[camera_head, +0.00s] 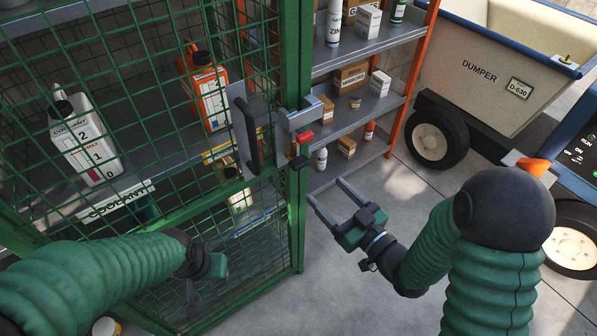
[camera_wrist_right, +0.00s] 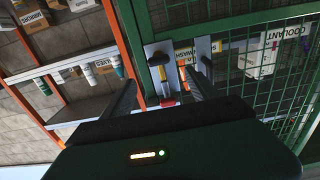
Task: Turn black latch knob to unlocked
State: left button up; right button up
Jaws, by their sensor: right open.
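The black latch knob (camera_head: 298,163) sits low on a grey metal latch bracket (camera_head: 297,119) at the edge of the green mesh cage door. A red piece (camera_head: 305,136) is just above it. In the right wrist view the black knob (camera_wrist_right: 158,59) shows ahead, between the fingers in the picture, with the red piece (camera_wrist_right: 168,102) near it. My right gripper (camera_head: 325,193) is open and empty, below and right of the latch, apart from it. My left gripper (camera_head: 214,266) is low in front of the mesh; its fingers are not clear.
A black door handle (camera_head: 247,135) stands out left of the latch. Coolant containers (camera_head: 83,140) stand behind the mesh. Orange-framed shelves (camera_head: 350,118) with boxes and bottles are to the right, and a dumper (camera_head: 500,65) beyond. The floor between is clear.

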aim_at(303, 166)
jog(key=b+x, duration=0.2)
jog(key=x, duration=1)
jog(key=shift+w+a, duration=0.2)
jog(key=shift+w, duration=0.15)
jog(key=shift+d, duration=0.15)
jog(key=shift+c, duration=0.7)
jog(key=c, duration=1.2)
pick_arm(q)
jog(key=x, duration=0.3)
jog(key=shift+s+d+f, duration=0.15)
jog(key=shift+s+f, duration=0.15)
jog(key=shift+f, duration=0.15)
